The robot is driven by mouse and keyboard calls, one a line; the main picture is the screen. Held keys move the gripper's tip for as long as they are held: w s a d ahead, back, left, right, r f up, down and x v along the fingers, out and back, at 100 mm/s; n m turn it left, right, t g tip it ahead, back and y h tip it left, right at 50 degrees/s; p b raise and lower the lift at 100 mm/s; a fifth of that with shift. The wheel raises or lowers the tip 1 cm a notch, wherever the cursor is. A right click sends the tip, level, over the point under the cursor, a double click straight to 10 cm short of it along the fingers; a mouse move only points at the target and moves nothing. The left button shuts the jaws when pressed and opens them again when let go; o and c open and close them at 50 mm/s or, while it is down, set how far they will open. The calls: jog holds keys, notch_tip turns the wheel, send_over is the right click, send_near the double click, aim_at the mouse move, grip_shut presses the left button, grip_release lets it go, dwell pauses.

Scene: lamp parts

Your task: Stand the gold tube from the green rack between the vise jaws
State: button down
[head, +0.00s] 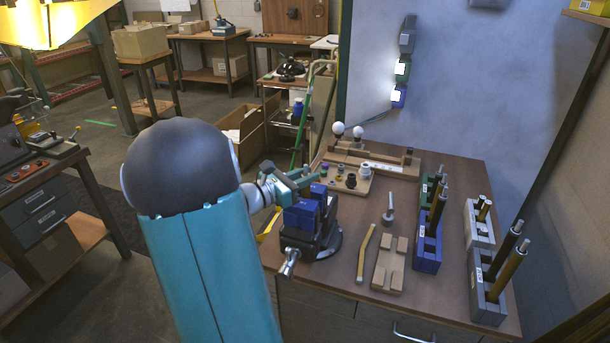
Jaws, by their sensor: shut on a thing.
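My gripper (306,180) is at the back left of the vise, just above and behind its blue jaws (303,214). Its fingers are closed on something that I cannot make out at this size. The vise (312,241) stands at the table's left front, its jaws upright, with a silver handle toward the front. The green rack (427,192) stands right of the middle and holds dark, silver-tipped tubes. I cannot pick out a gold tube in it. A thin yellow strip (267,225) shows between my arm and the vise; I cannot tell what it is.
A blue rack (428,252), a white rack (478,232) and a dark grey rack (487,300) hold upright tubes. A wooden board (347,183) with small parts lies behind the vise.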

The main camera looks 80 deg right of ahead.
jog(key=shift+f, duration=0.25)
jog(key=c, duration=1.1)
grip_release()
jog(key=shift+c, duration=0.2)
jog(key=v, duration=1.3)
jog(key=shift+w+a, duration=0.25)
jog(key=shift+a, duration=0.05)
